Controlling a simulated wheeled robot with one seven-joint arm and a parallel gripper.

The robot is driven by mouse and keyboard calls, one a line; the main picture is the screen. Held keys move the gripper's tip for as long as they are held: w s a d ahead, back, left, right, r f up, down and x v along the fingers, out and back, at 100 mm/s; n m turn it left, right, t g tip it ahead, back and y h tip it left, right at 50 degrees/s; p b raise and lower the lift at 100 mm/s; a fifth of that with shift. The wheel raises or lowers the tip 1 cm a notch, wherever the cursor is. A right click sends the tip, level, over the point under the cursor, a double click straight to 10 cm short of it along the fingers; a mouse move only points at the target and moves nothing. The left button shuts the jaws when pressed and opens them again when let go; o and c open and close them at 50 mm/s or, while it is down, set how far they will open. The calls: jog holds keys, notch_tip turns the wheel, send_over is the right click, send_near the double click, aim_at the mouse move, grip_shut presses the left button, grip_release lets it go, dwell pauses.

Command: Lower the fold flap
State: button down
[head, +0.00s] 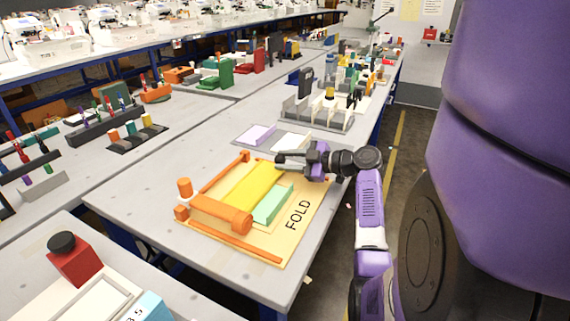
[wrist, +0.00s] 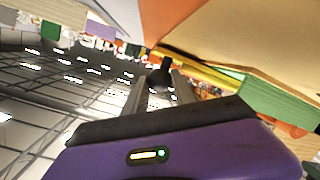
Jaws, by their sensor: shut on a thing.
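The fold station is a tan board (head: 262,246) marked FOLD on the near table. The yellow flap (head: 250,188) lies across its middle; its exact tilt is hard to tell. It also shows edge-on in the wrist view (wrist: 203,73). My gripper (head: 281,160) is at the flap's far end, reaching in from the right. In the wrist view my gripper's fingers (wrist: 160,82) are closed around a small dark knob (wrist: 161,77) beside the flap's edge.
A mint-green block (head: 273,204) sits right of the flap. An orange roller (head: 222,214) and orange rails (head: 232,243) border the board. A grey tray (head: 270,138) with lilac and white pads lies behind, near my gripper. Bare table lies left of the board.

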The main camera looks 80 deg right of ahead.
dwell(0.3)
jog(key=c, duration=1)
grip_release()
jog(key=shift+c, duration=0.2)
jog(key=shift+v, duration=3.9)
jog(key=shift+f, duration=0.1)
